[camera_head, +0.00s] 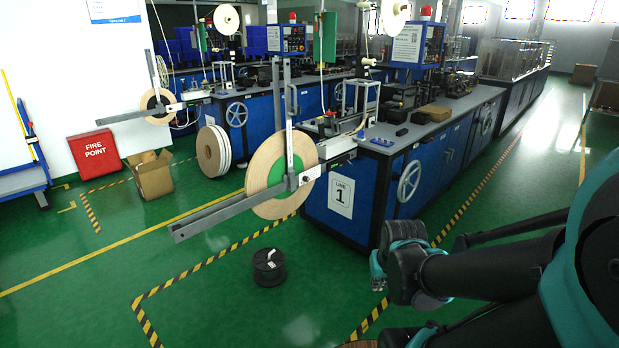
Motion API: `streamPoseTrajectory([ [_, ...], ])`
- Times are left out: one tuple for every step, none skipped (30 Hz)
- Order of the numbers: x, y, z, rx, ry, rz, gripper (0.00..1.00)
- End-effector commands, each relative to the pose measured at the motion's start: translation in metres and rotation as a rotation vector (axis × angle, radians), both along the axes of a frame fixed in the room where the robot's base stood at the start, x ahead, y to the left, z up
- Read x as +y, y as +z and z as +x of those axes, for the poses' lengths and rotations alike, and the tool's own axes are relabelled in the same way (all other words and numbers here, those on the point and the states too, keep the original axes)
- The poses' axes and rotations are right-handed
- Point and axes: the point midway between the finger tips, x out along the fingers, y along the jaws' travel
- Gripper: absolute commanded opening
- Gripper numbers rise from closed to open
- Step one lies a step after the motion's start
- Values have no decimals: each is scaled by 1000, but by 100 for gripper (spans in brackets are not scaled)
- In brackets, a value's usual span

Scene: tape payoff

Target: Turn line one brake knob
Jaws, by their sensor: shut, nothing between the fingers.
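The line one machine (342,197) is a blue cabinet with a "LINE 1" sign, right of centre. A large tan tape reel with a green centre (264,178) hangs at its left end on a grey payoff frame (289,130). A small dark block with a pale round end (309,174) sits by the reel's hub; I cannot tell for sure whether this is the brake knob. My gripper (378,277) is shut and empty, low in front of the machine's right corner. It is well apart from the reel and hub, to their lower right.
A black spool (268,267) stands on the green floor below the reel. A cardboard box (151,175) and a red fire point box (96,153) are at the left. A second line with a smaller reel (157,106) stands behind. Striped floor tape surrounds open floor.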

Motion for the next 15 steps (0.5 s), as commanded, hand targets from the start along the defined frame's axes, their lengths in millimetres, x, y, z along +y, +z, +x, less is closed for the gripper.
streamPoseTrajectory([
  [0, 0, 0, 0, 0, 0, 0],
  [0, 0, 0, 0, 0, 0, 0],
  [0, 0, 0, 0, 0, 0, 0],
  [0, 0, 0, 0, 0, 0, 0],
  [0, 0, 0, 0, 0, 0, 0],
  [0, 0, 0, 0, 0, 0, 0],
  [0, 0, 0, 0, 0, 0, 0],
  [0, 0, 0, 0, 0, 0, 0],
  [0, 0, 0, 0, 0, 0, 0],
  [0, 0, 0, 0, 0, 0, 0],
  [0, 0, 0, 0, 0, 0, 0],
  [0, 0, 0, 0, 0, 0, 0],
  [0, 0, 0, 0, 0, 0, 0],
  [0, 0, 0, 0, 0, 0, 1],
  [0, 0, 0, 0, 0, 1, 6],
])
